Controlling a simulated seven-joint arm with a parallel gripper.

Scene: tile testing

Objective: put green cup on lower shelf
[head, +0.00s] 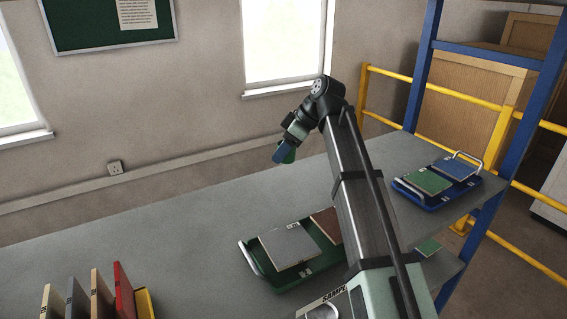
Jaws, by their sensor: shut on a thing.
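My gripper (283,150) hangs above the far part of the grey table (200,240), fingers pointing down and left. It is shut on a small dark green thing (290,156), which looks like the green cup. A blue part of the gripper covers much of it, so its shape and tilt are hard to tell. The lower shelf (445,268) shows only as a strip below the table's right edge, beside my arm. A green tile (428,246) lies on it. The rest of the shelf is hidden.
A green tray (252,262) with grey and brown tiles stands beside my arm. A blue tray (440,202) with green and blue tiles is at the right end. Upright coloured boards (122,290) stand front left. Blue posts (480,240) and a yellow rail (440,90) bound the right.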

